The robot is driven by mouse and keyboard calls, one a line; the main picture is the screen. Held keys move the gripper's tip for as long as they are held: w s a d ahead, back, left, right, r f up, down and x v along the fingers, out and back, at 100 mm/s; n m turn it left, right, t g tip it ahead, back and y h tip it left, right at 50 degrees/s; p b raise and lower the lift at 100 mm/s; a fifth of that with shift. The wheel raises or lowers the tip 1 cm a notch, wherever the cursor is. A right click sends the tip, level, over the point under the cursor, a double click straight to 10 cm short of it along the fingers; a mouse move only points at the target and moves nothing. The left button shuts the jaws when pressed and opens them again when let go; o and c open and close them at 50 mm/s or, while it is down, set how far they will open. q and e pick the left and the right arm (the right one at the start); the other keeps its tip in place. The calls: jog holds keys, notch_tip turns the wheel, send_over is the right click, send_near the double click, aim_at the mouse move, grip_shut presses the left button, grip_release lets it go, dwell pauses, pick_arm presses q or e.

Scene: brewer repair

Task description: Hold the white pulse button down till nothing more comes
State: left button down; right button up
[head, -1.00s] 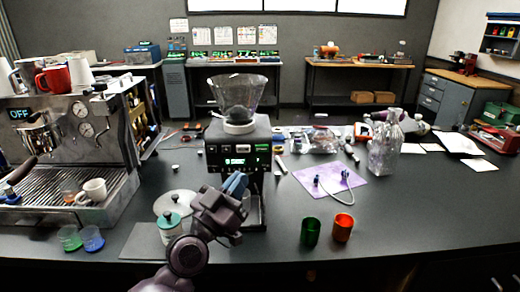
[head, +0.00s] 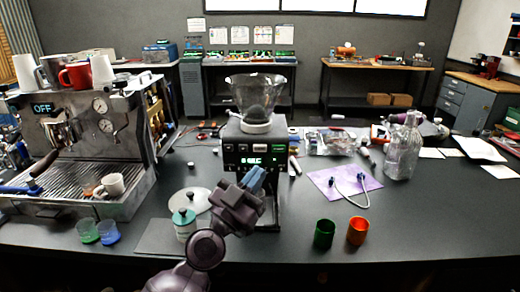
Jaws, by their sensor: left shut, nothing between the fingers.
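The black grinder (head: 236,137) stands mid-table with a clear hopper (head: 257,97) on top; a dark lump shows in the hopper. Its front panel has a lit display (head: 252,161) and a row of small pale marks above it. I cannot tell which of these is the white pulse button. My left gripper (head: 257,173) is shut and empty, its blue fingertips in front of the lower panel, overlapping it in view. Whether they touch it, I cannot tell. The gripper and wrist hide the lower front of the grinder. My right gripper is not in view.
An espresso machine (head: 75,158) with cups stands at left. A teal-topped jar (head: 184,224) and round lid (head: 203,197) are beside my left arm. Green (head: 324,234) and orange (head: 357,231) cups stand front right.

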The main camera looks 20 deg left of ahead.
aim_at(260, 149)
pick_arm(q)
jog(key=w+a+b, duration=0.2)
jog(key=w, duration=0.6)
jog(key=shift+a, duration=0.2)
jog(key=shift+w, duration=0.1)
dwell(0.4)
dwell(0.4)
dwell(0.6)
dwell(0.3)
